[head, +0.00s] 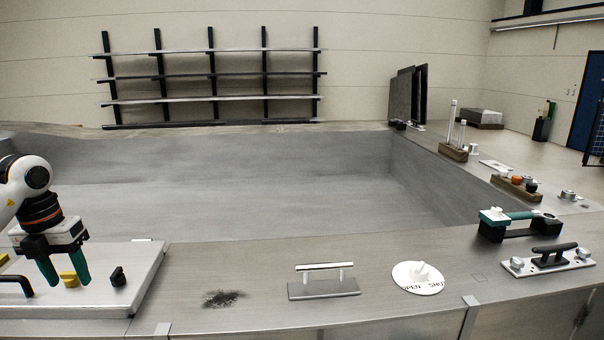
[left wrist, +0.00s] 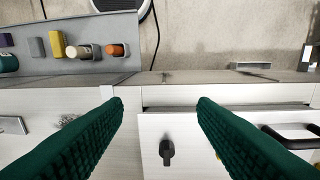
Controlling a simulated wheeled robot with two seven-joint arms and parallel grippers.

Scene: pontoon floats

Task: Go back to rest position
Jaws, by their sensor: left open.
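My left gripper (head: 67,281) hangs at the left of the head view over a pale panel (head: 135,290). Its two green fingers point down and stand apart, with nothing held between them. A yellow knob (head: 69,280) shows between the fingertips in the head view; whether they touch it I cannot tell. A black knob (head: 118,276) stands on the panel to the right of the fingers. In the left wrist view the open fingers (left wrist: 160,103) frame the panel edge, and the black knob (left wrist: 167,150) shows between them. My right gripper is in neither view.
On the near ledge are a handle on a plate (head: 324,281), a white disc (head: 418,278), a black cleat (head: 547,258) and a green-and-black tool (head: 508,223). A large empty grey basin (head: 250,180) lies behind. A grey tray (left wrist: 110,33) with several small items shows in the wrist view.

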